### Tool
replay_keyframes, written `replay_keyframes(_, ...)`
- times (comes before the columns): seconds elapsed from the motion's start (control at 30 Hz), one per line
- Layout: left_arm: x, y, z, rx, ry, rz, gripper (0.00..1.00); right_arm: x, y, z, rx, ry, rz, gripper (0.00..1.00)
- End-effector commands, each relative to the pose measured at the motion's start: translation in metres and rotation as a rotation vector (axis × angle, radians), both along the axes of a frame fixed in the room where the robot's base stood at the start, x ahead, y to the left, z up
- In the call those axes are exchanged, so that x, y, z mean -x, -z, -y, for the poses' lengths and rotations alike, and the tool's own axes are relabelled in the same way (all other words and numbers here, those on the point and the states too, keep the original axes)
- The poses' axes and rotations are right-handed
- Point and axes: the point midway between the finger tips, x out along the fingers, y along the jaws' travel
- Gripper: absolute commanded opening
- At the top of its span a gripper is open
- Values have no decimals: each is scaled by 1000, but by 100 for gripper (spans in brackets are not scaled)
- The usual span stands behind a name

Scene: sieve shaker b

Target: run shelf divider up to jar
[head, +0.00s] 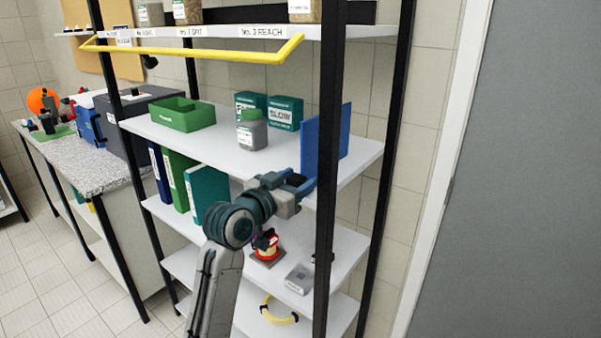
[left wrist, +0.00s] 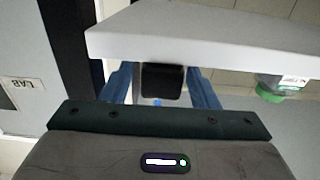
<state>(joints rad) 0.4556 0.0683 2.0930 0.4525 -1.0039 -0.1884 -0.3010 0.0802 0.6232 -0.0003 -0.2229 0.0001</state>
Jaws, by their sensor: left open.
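The blue shelf divider (head: 325,138) stands upright at the right end of the middle shelf, partly behind the black front post. The grey jar (head: 252,132) with a green lid stands on the same shelf to its left, with a clear gap between them. The jar also shows at the right of the left wrist view (left wrist: 285,85), upside down. My left gripper (head: 303,186) is open at the shelf's front edge, just below and in front of the divider. A dark block shows between its fingers in the left wrist view; I cannot tell what it is. My right gripper is not in view.
The shelf (head: 213,150) also bears a green tray (head: 184,116) and teal boxes (head: 285,112) behind the jar. A black post (head: 327,200) stands close to my gripper. Binders (head: 180,178) stand on the shelf below. A yellow rail (head: 195,51) crosses above.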

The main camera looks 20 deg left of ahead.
Motion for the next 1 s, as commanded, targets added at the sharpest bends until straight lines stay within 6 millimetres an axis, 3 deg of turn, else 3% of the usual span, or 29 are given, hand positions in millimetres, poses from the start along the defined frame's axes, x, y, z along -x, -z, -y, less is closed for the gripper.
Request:
replay_keyframes(0.17,-12,0,5,1,0,0,55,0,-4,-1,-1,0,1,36)
replay_keyframes(0.43,-14,0,5,-1,-1,0,55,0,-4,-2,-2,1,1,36)
replay_keyframes(0.47,-14,0,5,-1,-1,0,53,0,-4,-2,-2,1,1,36)
replay_keyframes(0.73,-14,0,5,-1,-1,0,0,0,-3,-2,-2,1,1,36)
replay_keyframes(1.0,-16,1,-2,-3,-2,0,0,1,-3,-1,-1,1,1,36)
